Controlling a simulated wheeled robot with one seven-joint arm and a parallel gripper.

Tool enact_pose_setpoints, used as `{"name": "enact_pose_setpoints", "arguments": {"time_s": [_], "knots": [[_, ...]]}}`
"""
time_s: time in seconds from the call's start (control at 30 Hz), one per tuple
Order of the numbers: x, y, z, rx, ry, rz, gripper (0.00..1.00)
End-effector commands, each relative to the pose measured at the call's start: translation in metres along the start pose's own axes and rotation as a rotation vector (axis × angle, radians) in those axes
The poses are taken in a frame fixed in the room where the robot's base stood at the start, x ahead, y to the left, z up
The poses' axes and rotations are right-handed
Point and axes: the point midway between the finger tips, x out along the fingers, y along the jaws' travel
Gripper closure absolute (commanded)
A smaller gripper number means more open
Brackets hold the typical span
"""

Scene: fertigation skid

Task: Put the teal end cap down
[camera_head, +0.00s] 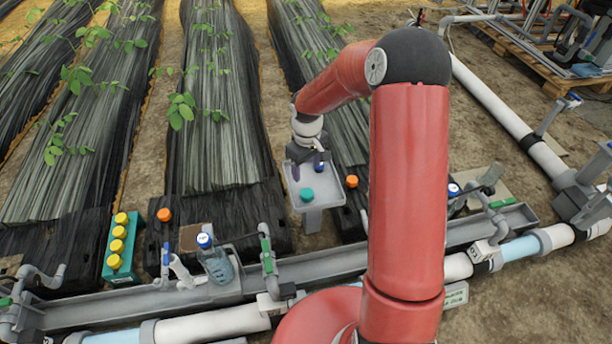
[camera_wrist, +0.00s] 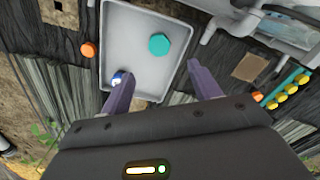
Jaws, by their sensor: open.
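The teal end cap (camera_head: 307,194) lies on the grey tray (camera_head: 327,197), near its front left part in the head view. In the wrist view the teal end cap (camera_wrist: 159,44) is a hexagonal piece resting on the tray floor (camera_wrist: 130,55), apart from both fingers. My gripper (camera_wrist: 156,80) is open and empty, with its two purple fingers spread over the tray's near edge. In the head view my gripper (camera_head: 307,170) hangs over the far part of the tray. A blue and white cap (camera_wrist: 117,79) lies on the tray beside the left finger.
Orange caps (camera_head: 351,181) (camera_head: 164,215) lie outside the tray on the dark ground cover. A teal rack with yellow caps (camera_head: 108,262) stands at the left. A blue-capped bottle (camera_head: 215,262) stands by the long grey trough (camera_head: 335,262) and pipes in front.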

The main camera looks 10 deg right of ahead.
Motion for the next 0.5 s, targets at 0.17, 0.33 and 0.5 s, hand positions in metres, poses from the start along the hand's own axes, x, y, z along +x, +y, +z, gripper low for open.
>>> {"name": "enact_pose_setpoints", "arguments": {"time_s": [0.17,0.33,0.5], "knots": [[-0.021,-0.001,0.005,0.01,0.004,0.018,0.38],[-0.073,-0.009,0.025,0.058,0.029,0.087,0.38],[-0.132,-0.024,0.06,0.137,0.076,0.156,0.38]]}}
